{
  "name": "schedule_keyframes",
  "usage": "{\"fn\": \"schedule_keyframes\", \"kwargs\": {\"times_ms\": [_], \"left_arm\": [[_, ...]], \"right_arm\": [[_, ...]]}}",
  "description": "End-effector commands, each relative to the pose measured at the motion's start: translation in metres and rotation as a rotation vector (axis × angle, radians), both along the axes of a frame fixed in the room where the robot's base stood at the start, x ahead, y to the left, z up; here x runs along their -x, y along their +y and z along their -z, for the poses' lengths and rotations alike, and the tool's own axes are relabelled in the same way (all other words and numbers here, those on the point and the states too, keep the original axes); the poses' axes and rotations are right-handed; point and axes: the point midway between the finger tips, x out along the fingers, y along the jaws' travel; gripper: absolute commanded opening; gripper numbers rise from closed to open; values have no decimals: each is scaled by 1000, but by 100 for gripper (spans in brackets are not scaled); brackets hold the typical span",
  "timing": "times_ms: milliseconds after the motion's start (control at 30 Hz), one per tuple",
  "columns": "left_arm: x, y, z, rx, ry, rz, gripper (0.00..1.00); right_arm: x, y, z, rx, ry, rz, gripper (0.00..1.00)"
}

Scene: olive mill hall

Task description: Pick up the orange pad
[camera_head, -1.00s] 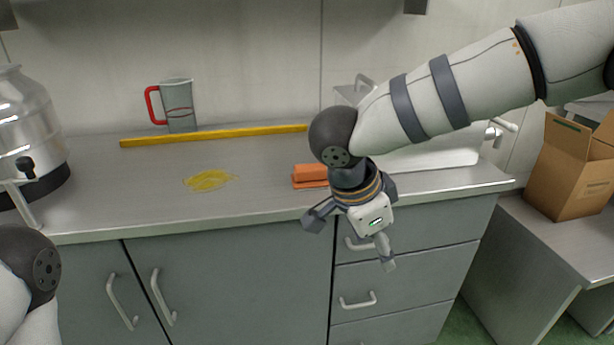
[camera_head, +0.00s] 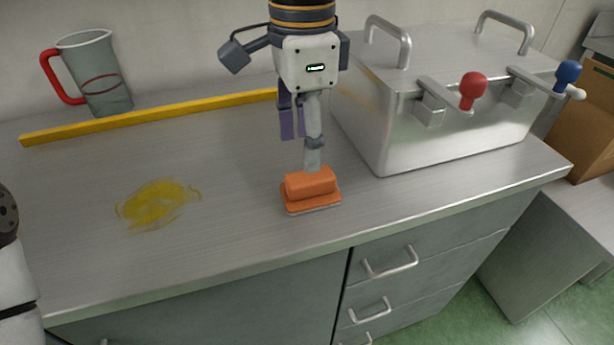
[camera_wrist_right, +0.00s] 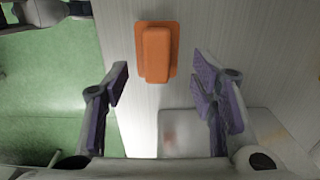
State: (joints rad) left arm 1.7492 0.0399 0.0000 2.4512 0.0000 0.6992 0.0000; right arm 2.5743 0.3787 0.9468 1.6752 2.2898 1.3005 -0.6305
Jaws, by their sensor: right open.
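The orange pad (camera_head: 311,188) lies on the steel counter near its front edge, with a raised block on a wider, thin base. It also shows in the right wrist view (camera_wrist_right: 156,52), ahead of and between the spread fingers. My right gripper (camera_head: 302,150) points down over the counter, just behind and above the pad in the head view. In the right wrist view the right gripper (camera_wrist_right: 165,88) is open with nothing between its fingers. Part of my left arm shows at the left edge of the head view; its gripper is out of view.
A steel box (camera_head: 440,120) with red and blue knobs stands right of the pad. A yellow bar (camera_head: 150,116) lies along the back, with a grey red-handled jug (camera_head: 100,80) behind it. A yellow smear (camera_head: 155,204) marks the counter left of the pad. A cardboard box (camera_head: 585,125) is far right.

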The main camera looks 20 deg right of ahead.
Motion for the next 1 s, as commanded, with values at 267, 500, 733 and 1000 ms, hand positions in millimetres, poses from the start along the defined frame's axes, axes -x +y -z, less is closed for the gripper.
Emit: {"fn": "schedule_keyframes", "kwargs": {"times_ms": [267, 500, 733, 1000], "left_arm": [[-1, 0, 0, 0, -4, 0, 40], [1, 0, 2, 0, 3, 0, 40], [0, 0, 2, 0, 2, 0, 40], [0, 0, 2, 0, 3, 0, 40]], "right_arm": [[7, -8, 43, 3, 2, -1, 52], [8, -9, 70, 2, 1, 1, 52], [7, -9, 69, 1, -1, 1, 34], [7, -9, 69, 1, 0, 1, 0]]}}
